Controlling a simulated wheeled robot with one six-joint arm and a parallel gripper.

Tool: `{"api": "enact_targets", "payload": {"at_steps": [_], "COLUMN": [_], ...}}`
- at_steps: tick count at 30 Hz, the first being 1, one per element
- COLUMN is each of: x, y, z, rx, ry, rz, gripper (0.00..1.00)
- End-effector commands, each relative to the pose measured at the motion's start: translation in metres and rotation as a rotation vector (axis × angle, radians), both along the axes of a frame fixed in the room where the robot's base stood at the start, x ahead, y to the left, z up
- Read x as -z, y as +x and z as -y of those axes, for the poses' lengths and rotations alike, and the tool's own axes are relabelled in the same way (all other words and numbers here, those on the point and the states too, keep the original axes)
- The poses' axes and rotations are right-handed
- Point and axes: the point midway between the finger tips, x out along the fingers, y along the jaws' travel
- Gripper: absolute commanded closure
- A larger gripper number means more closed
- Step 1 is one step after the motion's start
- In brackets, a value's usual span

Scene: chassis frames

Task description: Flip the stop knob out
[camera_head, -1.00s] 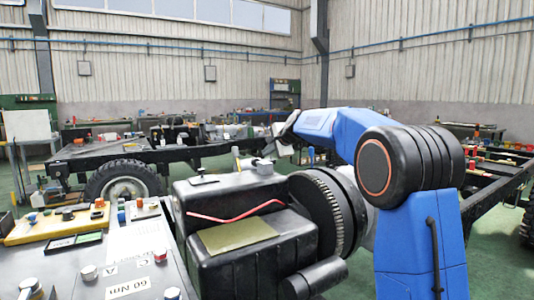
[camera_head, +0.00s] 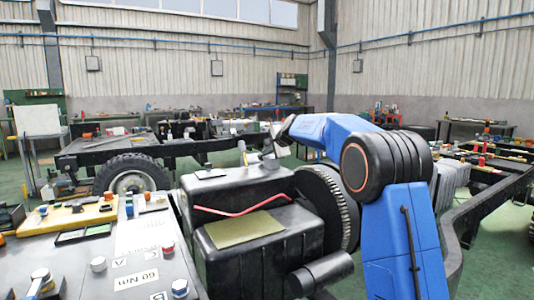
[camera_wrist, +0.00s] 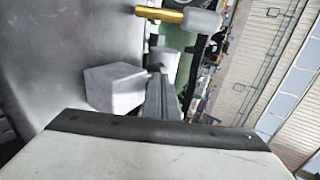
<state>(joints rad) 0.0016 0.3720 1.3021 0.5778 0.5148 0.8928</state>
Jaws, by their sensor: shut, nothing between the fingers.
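My gripper (camera_head: 270,149) is shut and empty above the far end of the black machine in the head view. In the wrist view its narrow grey fingers (camera_wrist: 158,88) point away from the camera. A light grey block (camera_wrist: 114,88) is close beside the fingers, on their left; I cannot tell if they touch. A brass-coloured rod with a rounded grey end (camera_wrist: 190,19) lies beyond the fingertips. It appears as a small upright stick (camera_head: 242,152) left of my gripper in the head view. I cannot tell which of these parts is the stop knob.
The black machine (camera_head: 250,262) has a red rod (camera_head: 240,205) and a tan plate (camera_head: 243,229) on top. A grey control bench (camera_head: 75,268) with several knobs stands at the left. A wheeled chassis (camera_head: 100,155) is behind, and a dark frame rail (camera_head: 478,215) runs at the right.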

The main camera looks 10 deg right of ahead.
Motion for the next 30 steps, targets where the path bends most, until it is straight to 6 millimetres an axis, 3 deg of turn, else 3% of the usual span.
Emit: {"api": "enact_targets", "payload": {"at_steps": [12,30], "x": [0.001,-0.007], "y": [0.037,0.032], "z": [-0.012,-0.009], "rx": [-0.001,0.0], "ry": [0.0,0.0], "rz": [0.0,0.001], "gripper": [1.0,1.0]}}
